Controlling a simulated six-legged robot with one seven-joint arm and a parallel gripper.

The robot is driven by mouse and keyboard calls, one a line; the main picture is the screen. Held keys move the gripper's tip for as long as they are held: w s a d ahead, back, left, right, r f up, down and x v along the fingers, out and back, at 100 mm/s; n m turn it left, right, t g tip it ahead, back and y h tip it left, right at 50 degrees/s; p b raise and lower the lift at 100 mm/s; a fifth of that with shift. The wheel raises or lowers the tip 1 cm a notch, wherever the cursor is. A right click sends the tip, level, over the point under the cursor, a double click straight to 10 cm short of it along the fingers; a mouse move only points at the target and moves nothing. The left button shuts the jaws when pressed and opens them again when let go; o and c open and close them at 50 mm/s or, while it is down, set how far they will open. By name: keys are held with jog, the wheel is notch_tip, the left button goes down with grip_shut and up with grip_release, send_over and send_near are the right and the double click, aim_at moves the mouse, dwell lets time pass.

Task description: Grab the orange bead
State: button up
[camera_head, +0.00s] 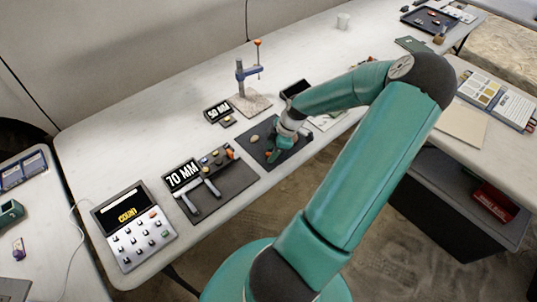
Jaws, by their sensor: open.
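My gripper (277,152) is low over a dark mat (262,162) in the middle of the long white table, with its jaws open. A tan piece (255,138) lies on this mat left of the gripper. A very small orange spot (268,153) shows beside the fingers; it may be the orange bead, but it is too small to be sure. Another small orange piece (230,154) lies on the neighbouring mat to the left. The arm and fingers hide part of the mat, and whether anything lies between the jaws is hidden.
Left of the gripper, the other dark mat (232,183) holds a grey caliper-like tool (198,197), small pieces and a "70 MM" sign (182,176). A keypad (135,228) sits near the table's left end. Behind stand a "50 MM" sign (217,111) and a clamp stand (240,78).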

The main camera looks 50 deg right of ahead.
grip_shut()
dwell(0.3)
